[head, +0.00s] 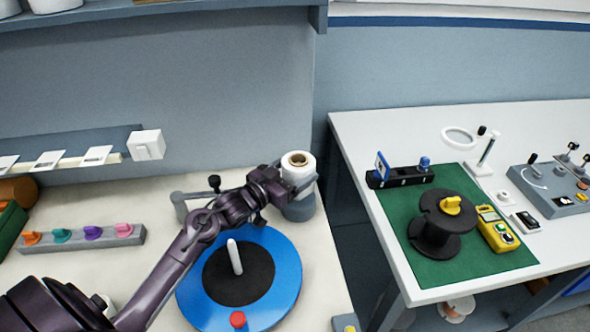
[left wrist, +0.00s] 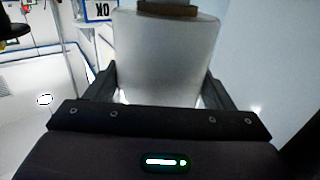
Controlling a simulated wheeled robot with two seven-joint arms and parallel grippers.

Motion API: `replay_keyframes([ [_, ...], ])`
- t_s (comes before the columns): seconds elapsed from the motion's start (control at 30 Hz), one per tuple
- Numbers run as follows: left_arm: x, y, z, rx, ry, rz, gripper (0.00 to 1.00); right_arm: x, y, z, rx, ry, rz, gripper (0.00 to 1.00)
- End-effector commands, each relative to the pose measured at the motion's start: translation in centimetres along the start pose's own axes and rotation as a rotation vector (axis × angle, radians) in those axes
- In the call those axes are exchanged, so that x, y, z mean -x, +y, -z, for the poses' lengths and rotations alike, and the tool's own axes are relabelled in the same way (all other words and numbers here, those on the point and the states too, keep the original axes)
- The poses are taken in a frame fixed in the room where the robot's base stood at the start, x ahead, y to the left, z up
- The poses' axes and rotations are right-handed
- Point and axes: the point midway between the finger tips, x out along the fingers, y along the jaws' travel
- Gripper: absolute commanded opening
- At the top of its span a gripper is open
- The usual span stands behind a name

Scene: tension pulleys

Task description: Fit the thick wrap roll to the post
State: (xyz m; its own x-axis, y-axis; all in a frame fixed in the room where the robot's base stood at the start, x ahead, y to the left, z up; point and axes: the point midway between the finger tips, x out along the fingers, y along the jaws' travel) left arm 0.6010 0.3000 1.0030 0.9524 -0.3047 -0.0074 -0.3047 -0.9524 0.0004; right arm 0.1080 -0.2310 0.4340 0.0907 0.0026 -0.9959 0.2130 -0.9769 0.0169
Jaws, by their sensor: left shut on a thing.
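The thick wrap roll (head: 298,170) is a white roll with a brown core, at the back right of the left table in the head view. My left gripper (head: 302,187) is shut around its side. The roll fills the middle of the left wrist view (left wrist: 167,60), upright between the two fingers (left wrist: 163,92). In the head view a grey round base (head: 299,209) shows just below the roll; I cannot tell whether they touch. The white post (head: 235,257) stands on the black centre of a blue disc (head: 282,290), in front of the roll and to its left. My right gripper is not in view.
A red knob (head: 238,320) sits at the disc's front. A grey rack with several coloured knobs (head: 93,235) lies at left. Across a gap, the right table has a green mat (head: 482,262) with a black spool (head: 437,232) and yellow meter (head: 497,229).

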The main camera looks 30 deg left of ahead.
Motion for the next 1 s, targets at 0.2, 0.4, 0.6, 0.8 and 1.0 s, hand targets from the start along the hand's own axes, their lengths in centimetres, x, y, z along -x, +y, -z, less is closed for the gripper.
replay_keyframes([
  [0.2, -0.02, -0.01, 0.21, -0.001, 0.004, 0.000, 0.41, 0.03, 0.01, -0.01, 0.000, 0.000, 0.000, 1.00],
  [0.4, -0.03, -0.01, 0.27, -0.001, 0.004, 0.000, 0.41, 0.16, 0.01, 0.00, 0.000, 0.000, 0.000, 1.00],
  [0.6, -0.03, 0.00, 0.27, -0.001, 0.003, 0.000, 0.41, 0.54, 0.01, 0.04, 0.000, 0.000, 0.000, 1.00],
  [0.8, -0.03, 0.00, 0.19, -0.002, 0.004, 0.000, 0.41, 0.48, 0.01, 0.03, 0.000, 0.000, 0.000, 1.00],
  [1.0, -0.03, 0.00, -0.02, -0.001, 0.003, 0.000, 0.41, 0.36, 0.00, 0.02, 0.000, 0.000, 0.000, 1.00],
])
